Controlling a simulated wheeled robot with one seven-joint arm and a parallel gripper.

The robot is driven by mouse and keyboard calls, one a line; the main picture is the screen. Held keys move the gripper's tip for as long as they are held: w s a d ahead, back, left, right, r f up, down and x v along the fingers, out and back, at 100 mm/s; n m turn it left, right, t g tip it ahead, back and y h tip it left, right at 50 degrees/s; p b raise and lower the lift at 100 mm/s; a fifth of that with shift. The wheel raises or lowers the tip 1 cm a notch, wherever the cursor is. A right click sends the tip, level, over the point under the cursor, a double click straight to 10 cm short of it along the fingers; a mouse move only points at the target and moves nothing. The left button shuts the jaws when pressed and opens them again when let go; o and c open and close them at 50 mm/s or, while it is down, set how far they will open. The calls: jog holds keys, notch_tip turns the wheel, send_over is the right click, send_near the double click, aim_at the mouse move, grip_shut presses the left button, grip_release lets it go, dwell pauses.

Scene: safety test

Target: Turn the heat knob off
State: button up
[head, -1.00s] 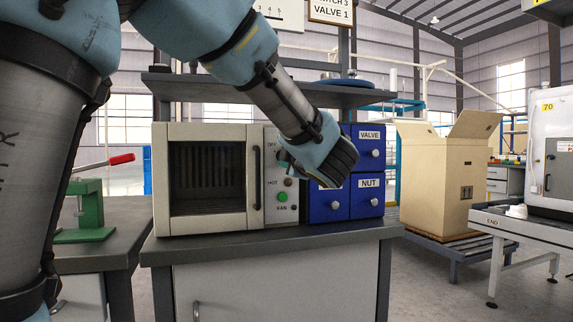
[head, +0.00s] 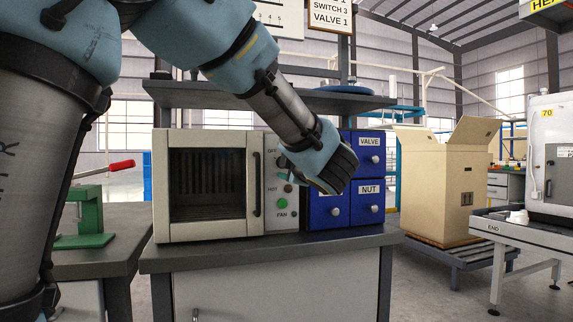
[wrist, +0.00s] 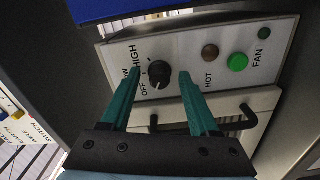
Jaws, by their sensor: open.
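The heat knob (wrist: 159,74) is a round black knob on the grey control panel (wrist: 202,38) of an oven. HIGH, LOW and OFF are printed around it in the wrist view; its exact pointer setting is too small to tell. My gripper (wrist: 160,76) is open, its two teal fingers on either side of the knob in the picture. I cannot tell whether they touch it. In the head view, my gripper (head: 284,164) reaches to the upper part of the oven's panel, and the hand hides the knob. The oven (head: 160,185) stands on a grey bench.
A brown button labelled HOT (wrist: 210,52) and a green FAN button (wrist: 237,62) sit beside the knob. The oven door's black handle (head: 257,184) is close by. Blue drawers (head: 367,195) stand right of the panel, and a shelf (head: 200,92) hangs above.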

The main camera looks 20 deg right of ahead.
jog(key=s+a, duration=0.1)
jog(key=s, duration=0.9)
jog(key=shift+s+a, duration=0.15)
jog(key=shift+s, duration=0.2)
